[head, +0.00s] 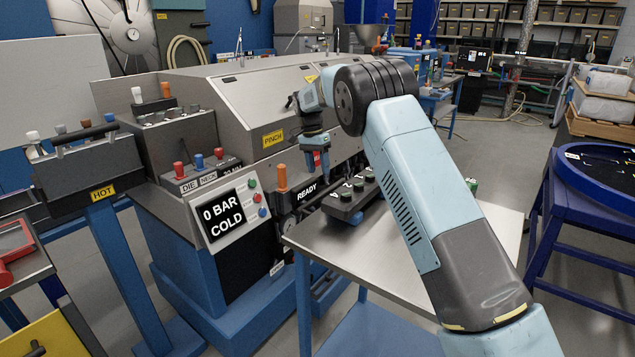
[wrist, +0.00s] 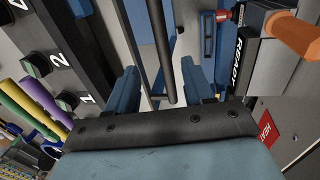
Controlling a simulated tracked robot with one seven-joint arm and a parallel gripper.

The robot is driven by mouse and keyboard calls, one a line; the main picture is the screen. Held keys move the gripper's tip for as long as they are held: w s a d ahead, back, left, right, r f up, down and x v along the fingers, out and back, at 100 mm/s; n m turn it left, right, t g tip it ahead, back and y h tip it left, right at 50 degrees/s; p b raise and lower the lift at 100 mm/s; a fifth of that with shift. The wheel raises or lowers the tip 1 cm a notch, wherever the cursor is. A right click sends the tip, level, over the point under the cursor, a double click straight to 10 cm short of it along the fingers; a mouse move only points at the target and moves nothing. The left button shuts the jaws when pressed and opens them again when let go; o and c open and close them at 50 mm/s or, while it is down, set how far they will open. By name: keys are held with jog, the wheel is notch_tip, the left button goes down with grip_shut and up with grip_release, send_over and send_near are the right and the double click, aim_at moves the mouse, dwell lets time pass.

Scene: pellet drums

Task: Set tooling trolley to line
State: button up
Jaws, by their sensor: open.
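A metal-topped table with blue legs (head: 400,243), which looks like the tooling trolley, stands in front of the grey machine; no label confirms it. A black block with numbered green knobs (head: 352,196) sits on its top and also shows in the wrist view (wrist: 58,62). My gripper (head: 318,163) is above the far left edge of the table, beside the machine front, pointing down. In the wrist view its two blue fingers (wrist: 160,68) are apart. A dark bar (wrist: 162,45) shows in the gap between them; I cannot tell whether it touches either finger.
An orange-handled lever (head: 281,178) by a READY sign stands left of my gripper, close by in the wrist view (wrist: 295,38). A panel (head: 222,214) reads 0 BAR COLD. A HOT-marked stand (head: 103,193) is at left, a round blue-rimmed table (head: 600,195) at right.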

jog(key=shift+w+r, duration=0.2)
jog(key=shift+r, duration=0.9)
jog(key=shift+w+r, duration=0.2)
jog(key=shift+r, duration=0.9)
jog(key=shift+d, duration=0.1)
